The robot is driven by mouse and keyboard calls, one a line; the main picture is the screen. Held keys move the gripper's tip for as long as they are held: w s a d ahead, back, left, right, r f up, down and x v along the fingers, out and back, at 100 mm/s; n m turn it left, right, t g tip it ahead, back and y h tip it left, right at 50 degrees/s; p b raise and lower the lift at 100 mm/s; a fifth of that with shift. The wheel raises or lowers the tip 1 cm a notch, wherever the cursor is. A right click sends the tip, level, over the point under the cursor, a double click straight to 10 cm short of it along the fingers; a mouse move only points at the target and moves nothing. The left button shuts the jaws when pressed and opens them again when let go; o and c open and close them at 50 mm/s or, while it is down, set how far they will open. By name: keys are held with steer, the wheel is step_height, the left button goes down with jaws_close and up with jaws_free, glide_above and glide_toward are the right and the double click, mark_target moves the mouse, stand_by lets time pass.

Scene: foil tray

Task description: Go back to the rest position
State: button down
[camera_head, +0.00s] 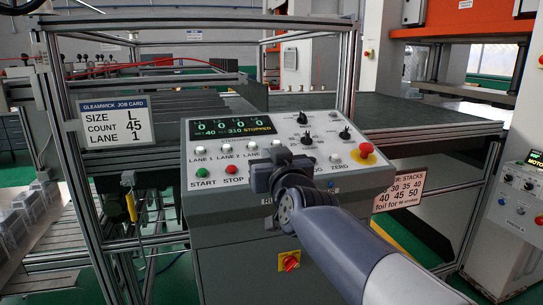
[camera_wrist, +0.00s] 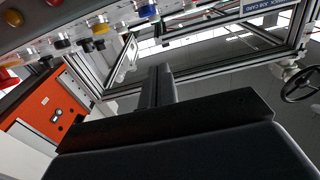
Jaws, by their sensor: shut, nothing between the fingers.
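My gripper (camera_head: 280,156) is in front of the lower middle of the grey control panel (camera_head: 205,235). In the wrist view its dark fingers (camera_wrist: 160,82) are together with nothing between them. My arm comes in from the lower right and covers part of the panel front. I cannot tell whether the fingertips touch the panel. The display (camera_head: 232,127) reads 0 0 0 0, a set value of 40 and STOPPED. The green START button (camera_head: 201,173), the red STOP button (camera_head: 231,170) and the red emergency knob (camera_head: 366,150) are visible.
A job card (camera_head: 116,121) on the left frame reads size L, count 45, lane 1. A stacks sign (camera_head: 399,190) is partly hidden behind the panel. Aluminium posts (camera_head: 348,75) stand behind the panel. Another control box (camera_head: 510,235) stands at right. Clear trays (camera_head: 30,205) sit at left.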

steer(key=shift+v, duration=1.2)
steer(key=shift+w, duration=0.2)
